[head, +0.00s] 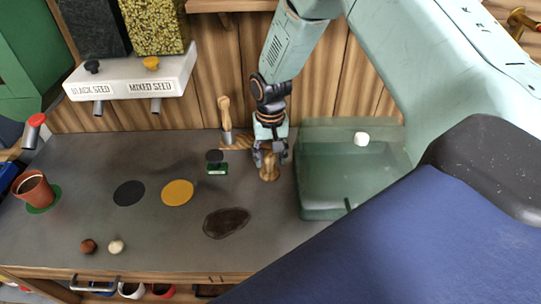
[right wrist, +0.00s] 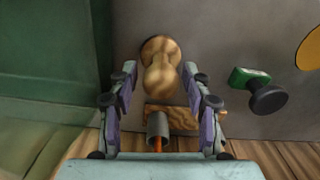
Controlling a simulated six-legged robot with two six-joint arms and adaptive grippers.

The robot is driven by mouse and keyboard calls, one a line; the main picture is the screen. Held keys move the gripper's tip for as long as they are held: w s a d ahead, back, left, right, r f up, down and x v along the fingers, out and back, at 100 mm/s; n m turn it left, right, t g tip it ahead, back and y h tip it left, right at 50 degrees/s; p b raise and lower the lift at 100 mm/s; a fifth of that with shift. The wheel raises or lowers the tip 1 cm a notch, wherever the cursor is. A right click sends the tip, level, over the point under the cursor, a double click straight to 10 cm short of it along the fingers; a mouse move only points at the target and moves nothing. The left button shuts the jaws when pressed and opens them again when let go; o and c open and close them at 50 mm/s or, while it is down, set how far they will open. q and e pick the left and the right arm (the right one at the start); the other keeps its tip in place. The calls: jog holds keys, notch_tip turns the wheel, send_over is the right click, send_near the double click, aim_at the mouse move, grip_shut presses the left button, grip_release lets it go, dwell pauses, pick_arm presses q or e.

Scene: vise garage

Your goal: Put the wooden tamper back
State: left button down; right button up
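The wooden tamper (head: 269,172) stands upright on the grey bench top, just left of the green translucent bin. My right gripper (head: 267,152) is directly above it and hides its upper part. In the right wrist view, the tamper (right wrist: 160,62) shows a rounded wooden knob between the tips of my right gripper (right wrist: 160,75). The fingers are spread to either side, with small gaps to the wood. A wooden block holder (head: 238,140) lies behind and left of the tamper, and a wood-handled tool (head: 225,112) stands at it. My left gripper is not in view.
The green bin (head: 322,210) holds a white piece (head: 361,139). A green block with a black knob (head: 216,163) is left of the gripper. Black (head: 129,193) and yellow (head: 177,192) discs and a dark patch (head: 226,223) mark the bench. Seed dispensers (head: 135,78) overhang the back left.

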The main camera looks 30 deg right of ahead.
jog(key=shift+o, duration=0.3)
jog(key=shift+a+r, duration=0.1)
jog(key=shift+a, duration=0.15)
jog(key=shift+w+d, duration=0.1)
jog(key=shift+w, duration=0.15)
jog(key=shift+d+r, duration=0.1)
jog(key=shift+d, duration=0.05)
notch_tip(320, 180, up, 12)
jog(key=shift+s, duration=0.2)
jog(key=shift+w+f, duration=0.1)
jog(key=shift+f, duration=0.15)
